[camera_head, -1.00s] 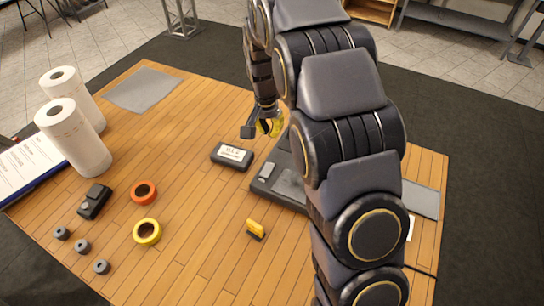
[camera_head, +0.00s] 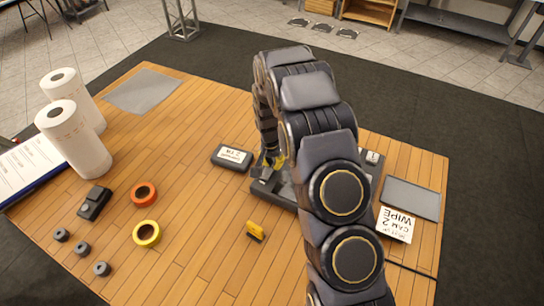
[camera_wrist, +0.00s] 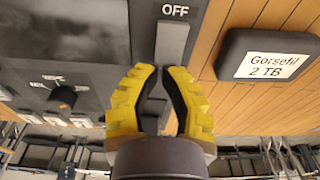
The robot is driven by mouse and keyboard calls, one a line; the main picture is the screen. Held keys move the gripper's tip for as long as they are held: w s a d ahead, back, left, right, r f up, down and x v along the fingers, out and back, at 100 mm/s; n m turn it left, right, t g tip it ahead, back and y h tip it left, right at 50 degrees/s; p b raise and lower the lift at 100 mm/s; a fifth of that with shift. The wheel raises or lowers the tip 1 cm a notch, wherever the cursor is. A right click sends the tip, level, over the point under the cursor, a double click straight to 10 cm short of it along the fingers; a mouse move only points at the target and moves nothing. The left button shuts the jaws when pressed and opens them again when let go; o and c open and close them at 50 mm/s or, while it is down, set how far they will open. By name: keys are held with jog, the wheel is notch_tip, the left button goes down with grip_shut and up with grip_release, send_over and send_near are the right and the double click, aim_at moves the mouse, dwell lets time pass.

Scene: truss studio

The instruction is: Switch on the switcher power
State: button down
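The switcher (camera_head: 284,192) is a dark flat console on the wooden table, largely hidden behind my arm in the head view. The wrist view shows its panel (camera_wrist: 60,45) close up. A grey bar-shaped switch (camera_wrist: 172,45) stands there beside a white OFF label (camera_wrist: 175,11). My gripper (camera_wrist: 160,70) has yellow ribbed fingers bent inward, their tips almost together with a thin gap. The tips lie over the lower part of the switch in the wrist view; I cannot tell whether they touch it. In the head view my gripper (camera_head: 275,162) is low over the console's left end.
A black drive labelled 2 TB (camera_head: 232,157) lies just left of the console. A small yellow item (camera_head: 255,231), orange tape (camera_head: 144,193) and yellow tape (camera_head: 146,233) lie nearer. A "CAM 2 WIPE" card (camera_head: 396,225) and grey pad (camera_head: 411,198) lie right. Paper rolls (camera_head: 75,140) stand far left.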

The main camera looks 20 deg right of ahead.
jog(key=shift+f, duration=0.15)
jog(key=shift+w+d+f, duration=0.1)
jog(key=shift+f, duration=0.25)
jog(key=shift+r, duration=0.2)
jog(key=shift+r, duration=0.65)
jog(key=shift+r, duration=0.1)
notch_tip(320, 180, up, 14)
jog(key=w+d, duration=0.1)
